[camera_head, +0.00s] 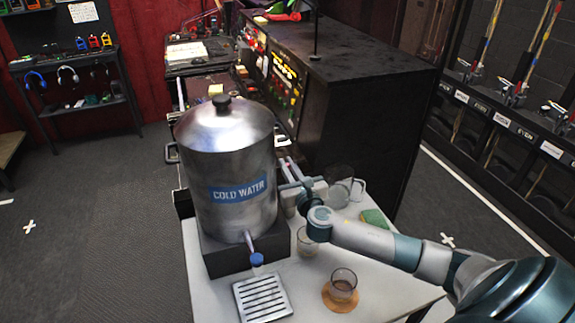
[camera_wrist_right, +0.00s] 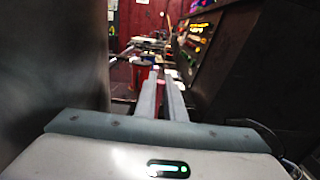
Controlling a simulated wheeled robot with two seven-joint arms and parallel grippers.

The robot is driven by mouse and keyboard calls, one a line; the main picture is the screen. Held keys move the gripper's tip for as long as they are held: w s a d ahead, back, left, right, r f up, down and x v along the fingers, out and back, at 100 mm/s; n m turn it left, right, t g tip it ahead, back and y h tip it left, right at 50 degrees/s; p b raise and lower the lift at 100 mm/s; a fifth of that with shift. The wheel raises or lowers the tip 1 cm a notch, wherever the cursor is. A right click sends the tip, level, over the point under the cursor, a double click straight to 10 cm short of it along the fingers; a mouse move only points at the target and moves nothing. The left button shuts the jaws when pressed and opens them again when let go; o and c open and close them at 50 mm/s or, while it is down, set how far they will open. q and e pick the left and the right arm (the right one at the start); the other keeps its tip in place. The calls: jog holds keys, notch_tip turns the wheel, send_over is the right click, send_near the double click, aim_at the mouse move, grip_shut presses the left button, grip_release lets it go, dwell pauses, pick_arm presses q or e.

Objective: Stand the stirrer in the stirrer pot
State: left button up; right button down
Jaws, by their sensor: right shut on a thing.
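My right gripper (camera_head: 285,164) reaches in behind the right side of the cold water urn, its fingers pointing away toward the back. In the right wrist view its two fingers (camera_wrist_right: 163,82) are close together, shut on a thin thing that I take to be the stirrer. The stirrer is mostly hidden by the fingers and I cannot make out its tilt. I cannot make out the stirrer pot; the urn or my gripper may hide it. My left gripper is not in view.
The steel urn (camera_head: 228,150) stands on a dark base left of my gripper. A drip tray (camera_head: 263,297), a glass of brown drink (camera_head: 343,285) on an orange coaster, another glass (camera_head: 307,246), a clear jug (camera_head: 340,178) and a green sponge (camera_head: 374,219) share the white table (camera_head: 312,305).

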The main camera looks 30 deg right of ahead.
jog(key=shift+f+b, duration=1.3)
jog(key=shift+f, duration=0.8)
jog(key=c, duration=1.8)
grip_release()
jog(key=shift+o, duration=0.2)
jog(key=shift+s, duration=0.1)
jog(key=b+v, duration=0.4)
jog(key=v, duration=1.3)
jog(key=shift+s, duration=0.15)
jog(key=shift+d, duration=0.1)
